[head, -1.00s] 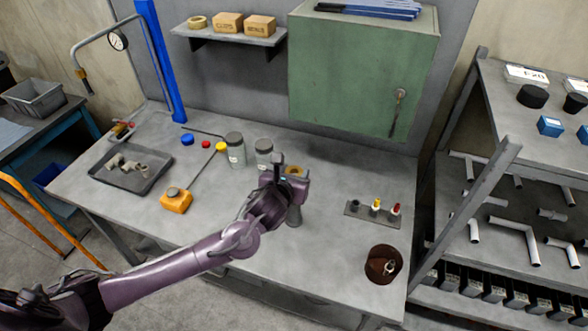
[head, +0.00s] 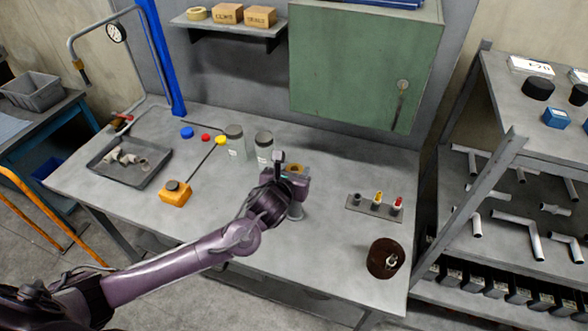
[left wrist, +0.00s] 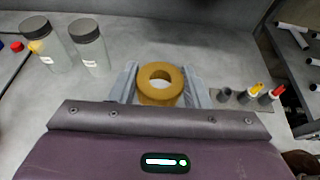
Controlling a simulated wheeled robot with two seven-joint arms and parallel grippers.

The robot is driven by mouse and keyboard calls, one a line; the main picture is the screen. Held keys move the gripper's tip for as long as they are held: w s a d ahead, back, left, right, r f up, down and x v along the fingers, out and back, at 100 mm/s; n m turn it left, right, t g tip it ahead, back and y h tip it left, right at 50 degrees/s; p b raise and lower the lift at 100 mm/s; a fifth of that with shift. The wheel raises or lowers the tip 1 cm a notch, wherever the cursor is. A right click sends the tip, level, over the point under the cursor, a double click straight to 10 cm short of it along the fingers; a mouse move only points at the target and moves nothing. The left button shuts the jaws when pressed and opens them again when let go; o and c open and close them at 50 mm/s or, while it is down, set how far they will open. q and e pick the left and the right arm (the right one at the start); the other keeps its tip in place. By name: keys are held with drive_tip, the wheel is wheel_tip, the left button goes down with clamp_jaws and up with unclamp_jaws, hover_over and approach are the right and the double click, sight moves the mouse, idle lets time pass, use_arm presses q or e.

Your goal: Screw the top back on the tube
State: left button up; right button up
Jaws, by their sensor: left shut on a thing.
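My left gripper (head: 294,176) is over the middle of the grey workbench. It is shut on a yellow-brown ring-shaped top (head: 296,168), which has a round hole in its middle. In the left wrist view the top (left wrist: 150,97) sits between the two grey fingers (left wrist: 160,88). My right gripper is not in view.
Two grey-lidded jars (head: 236,146) stand behind the gripper. A small rack (head: 372,208) with red and yellow tips and a brown pot (head: 383,262) are to the right. A metal tray (head: 110,177) and an orange block (head: 174,195) are to the left. The front middle of the bench is clear.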

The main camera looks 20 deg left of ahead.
use_arm(q)
drive_tip(key=shift+f, duration=0.1)
idle(0.4)
drive_tip(key=shift+f, duration=0.1)
drive_tip(key=shift+f, duration=0.1)
drive_tip(key=shift+f+b, duration=0.5)
drive_tip(key=shift+f, duration=0.15)
drive_tip(key=shift+f, duration=0.1)
drive_tip(key=shift+f+b, duration=0.6)
drive_tip(key=shift+f, duration=0.15)
drive_tip(key=shift+f, duration=0.25)
idle(0.4)
